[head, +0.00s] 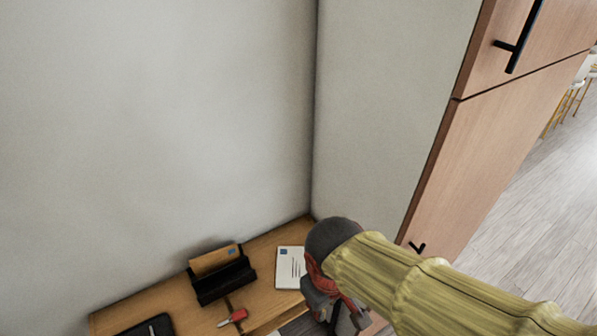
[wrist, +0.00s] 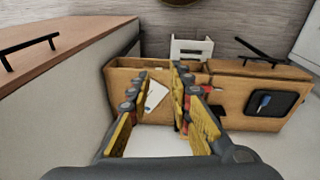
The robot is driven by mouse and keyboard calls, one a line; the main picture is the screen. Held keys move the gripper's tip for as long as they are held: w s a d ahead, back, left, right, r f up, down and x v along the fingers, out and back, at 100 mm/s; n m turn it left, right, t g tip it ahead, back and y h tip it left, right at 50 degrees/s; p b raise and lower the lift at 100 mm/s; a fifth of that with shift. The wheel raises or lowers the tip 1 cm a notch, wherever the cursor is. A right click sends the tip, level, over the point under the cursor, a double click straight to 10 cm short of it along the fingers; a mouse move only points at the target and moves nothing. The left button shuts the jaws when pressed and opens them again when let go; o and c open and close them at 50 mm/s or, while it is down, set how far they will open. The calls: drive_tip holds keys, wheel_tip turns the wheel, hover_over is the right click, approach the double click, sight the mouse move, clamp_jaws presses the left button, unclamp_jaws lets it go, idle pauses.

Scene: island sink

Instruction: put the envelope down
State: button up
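A white envelope (head: 290,267) with dark lines and a small blue mark lies flat on the wooden desk. It also shows between my fingers in the wrist view (wrist: 156,95). A brown envelope (head: 215,260) with a blue mark stands in a black letter holder (head: 226,282) to its left. My gripper (head: 340,312) is just right of the white envelope in the head view, partly hidden by my own arm. In the wrist view my gripper (wrist: 160,76) has its yellow-padded fingers apart, with nothing visibly held between them.
The wooden desk (head: 180,302) also carries a red-handled tool (head: 236,316) and a black tray (head: 150,326). A tall wooden cabinet (head: 470,170) with black handles stands close on the right. The wall is behind the desk. A white object (wrist: 191,50) stands beyond the desk in the wrist view.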

drive_tip(key=d+r+m+t+b, duration=0.1)
drive_tip(key=d+r+m+t, duration=0.1)
drive_tip(key=d, duration=0.4)
drive_tip(key=d+r+m+t+b, duration=0.1)
drive_tip(key=d+r+m+t, duration=0.1)
drive_tip(key=d+r+m, duration=0.3)
drive_tip(key=d+r, duration=0.1)
drive_tip(key=d, duration=0.1)
drive_tip(key=shift+d+r, duration=0.3)
